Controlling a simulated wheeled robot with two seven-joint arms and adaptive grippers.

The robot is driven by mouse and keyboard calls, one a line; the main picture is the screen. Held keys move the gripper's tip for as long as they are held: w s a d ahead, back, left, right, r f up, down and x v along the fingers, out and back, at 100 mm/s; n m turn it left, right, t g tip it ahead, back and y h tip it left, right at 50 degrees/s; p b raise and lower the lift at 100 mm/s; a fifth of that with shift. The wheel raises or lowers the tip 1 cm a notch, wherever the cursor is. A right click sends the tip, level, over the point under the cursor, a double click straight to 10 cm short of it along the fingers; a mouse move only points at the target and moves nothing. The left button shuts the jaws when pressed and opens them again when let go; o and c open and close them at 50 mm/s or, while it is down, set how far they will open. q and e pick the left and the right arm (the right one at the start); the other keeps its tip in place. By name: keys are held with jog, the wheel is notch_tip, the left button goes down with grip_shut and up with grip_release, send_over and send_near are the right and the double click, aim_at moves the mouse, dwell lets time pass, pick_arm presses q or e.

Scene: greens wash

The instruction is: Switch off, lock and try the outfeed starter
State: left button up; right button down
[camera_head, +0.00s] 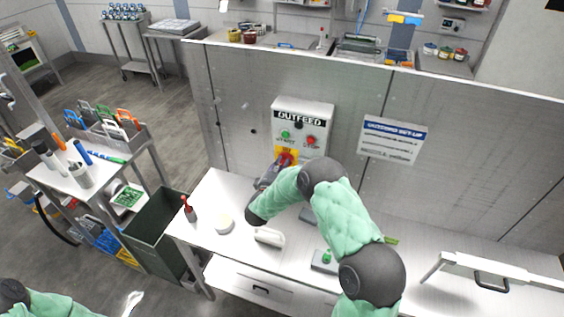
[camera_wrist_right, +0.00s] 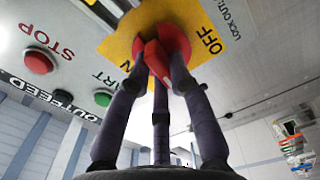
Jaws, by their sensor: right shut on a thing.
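The grey OUTFEED starter box (camera_head: 304,111) is on the wall panel behind the bench. It has a green START button (camera_head: 285,134), also in the wrist view (camera_wrist_right: 103,97), and a red STOP button (camera_head: 311,141), also in the wrist view (camera_wrist_right: 38,61). Below them is a yellow switch plate (camera_wrist_right: 121,45) marked OFF and ON, with a red handle (camera_wrist_right: 153,52). My right gripper (camera_head: 274,172) is shut on the red handle, its dark fingers around it. The fingers partly hide the handle and the ON lettering, so I cannot tell its exact setting. My left gripper is out of view.
A cart at left holds coloured loop-shaped things (camera_head: 104,118). A dark bin (camera_head: 160,232) stands beside the bench.

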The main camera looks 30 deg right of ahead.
jog(key=shift+n+p, duration=0.35)
jog(key=shift+n, duration=0.55)
jog(key=shift+a+f, duration=0.1)
jog(key=c, duration=1.1)
grip_release()
jog(key=v, duration=1.2)
jog(key=shift+w, duration=0.1)
